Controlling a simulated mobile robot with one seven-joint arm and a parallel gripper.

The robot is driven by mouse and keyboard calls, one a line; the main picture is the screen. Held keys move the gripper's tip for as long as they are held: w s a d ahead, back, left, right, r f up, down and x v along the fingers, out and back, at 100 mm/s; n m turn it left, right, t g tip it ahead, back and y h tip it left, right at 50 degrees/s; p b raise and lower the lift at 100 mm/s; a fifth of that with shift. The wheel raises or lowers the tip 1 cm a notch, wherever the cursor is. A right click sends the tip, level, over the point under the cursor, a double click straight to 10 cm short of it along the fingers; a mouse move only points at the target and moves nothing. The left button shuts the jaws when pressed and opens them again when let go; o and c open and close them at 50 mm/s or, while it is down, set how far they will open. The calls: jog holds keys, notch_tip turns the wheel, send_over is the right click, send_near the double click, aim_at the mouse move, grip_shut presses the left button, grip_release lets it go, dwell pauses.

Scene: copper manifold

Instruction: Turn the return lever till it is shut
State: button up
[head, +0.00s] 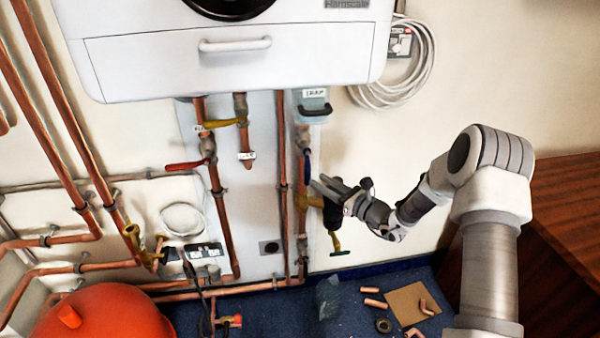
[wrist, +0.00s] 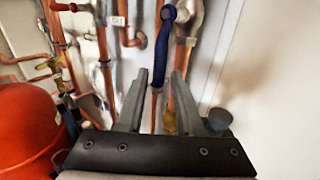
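A valve with a blue lever (head: 307,166), which I take to be the return lever, sits on the right copper pipe below the boiler. The lever hangs down roughly along the pipe. In the wrist view the blue lever (wrist: 161,50) comes down from the valve, and its lower end appears between my fingertips. My gripper (head: 317,184) reaches in from the right, just below and beside the lever. In the wrist view my gripper (wrist: 159,76) has its two fingers apart, with a gap on each side of the lever. I cannot tell whether either finger touches it.
A red lever (head: 185,165) and a yellow lever (head: 223,122) sit on pipes to the left. A yellow-handled fitting (head: 310,201) is close under my gripper. The white boiler (head: 240,50) overhangs above. An orange vessel (head: 105,312) stands lower left. Loose copper pieces lie on the blue floor.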

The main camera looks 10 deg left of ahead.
jog(key=b+x, duration=0.1)
jog(key=x, duration=0.8)
grip_shut()
dwell(1.2)
